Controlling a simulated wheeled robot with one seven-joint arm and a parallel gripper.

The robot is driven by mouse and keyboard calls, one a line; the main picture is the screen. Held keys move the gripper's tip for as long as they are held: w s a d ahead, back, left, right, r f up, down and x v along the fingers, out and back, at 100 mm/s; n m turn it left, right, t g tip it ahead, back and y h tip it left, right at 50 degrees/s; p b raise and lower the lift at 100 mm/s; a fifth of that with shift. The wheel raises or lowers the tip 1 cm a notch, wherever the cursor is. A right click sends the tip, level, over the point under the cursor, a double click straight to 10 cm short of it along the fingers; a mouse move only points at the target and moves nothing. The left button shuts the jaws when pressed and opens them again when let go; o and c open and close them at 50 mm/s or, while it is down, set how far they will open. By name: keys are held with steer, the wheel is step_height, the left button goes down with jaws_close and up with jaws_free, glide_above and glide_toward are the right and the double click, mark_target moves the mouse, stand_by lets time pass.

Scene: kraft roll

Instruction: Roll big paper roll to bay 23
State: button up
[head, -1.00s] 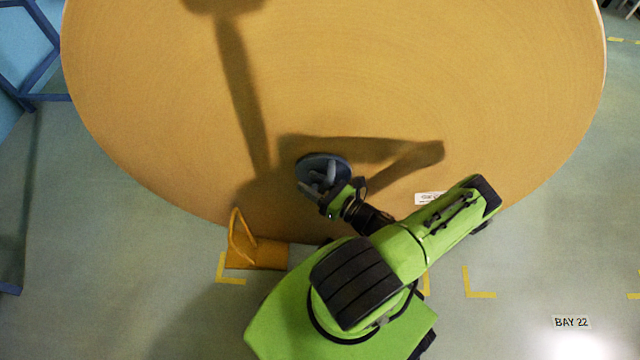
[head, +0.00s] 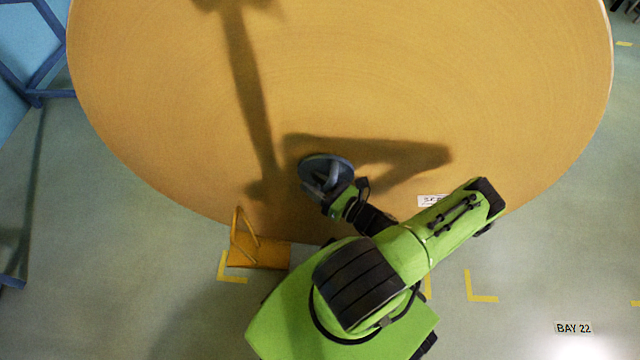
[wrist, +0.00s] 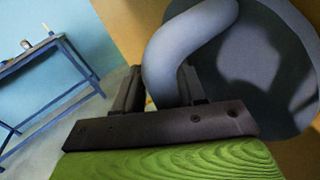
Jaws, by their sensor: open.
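The big paper roll (head: 330,90) stands on edge in front of me, its tan round face filling the upper head view; its top is cut off. A dark blue-grey disc with a curved handle (head: 325,170) sits against the lower part of that face. My gripper (head: 334,192) is at this disc. In the wrist view, the open jaws (wrist: 160,88) stand either side of the thick grey handle (wrist: 185,45); I cannot tell whether they touch it. An orange-yellow chock (head: 260,252) with a raised loop lies at the roll's lower left edge. No bay 23 label is in view.
A BAY 22 label (head: 573,328) is on the floor at lower right. Yellow corner marks (head: 482,298) are on the floor. A blue-framed table (wrist: 45,75) stands at the left by a blue wall.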

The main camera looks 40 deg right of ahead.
steer(key=shift+s+d+f, duration=0.1)
steer(key=shift+s, duration=0.95)
steer(key=shift+s+d, duration=0.1)
steer(key=shift+s, duration=0.9)
steer(key=b, duration=0.3)
glide_toward(325, 192)
steer(key=s, duration=0.4)
steer(key=shift+s+d, duration=0.25)
steer(key=shift+d, duration=0.15)
steer(key=s+d, duration=0.2)
steer(key=s, duration=1.3)
steer(key=shift+s+d, duration=0.3)
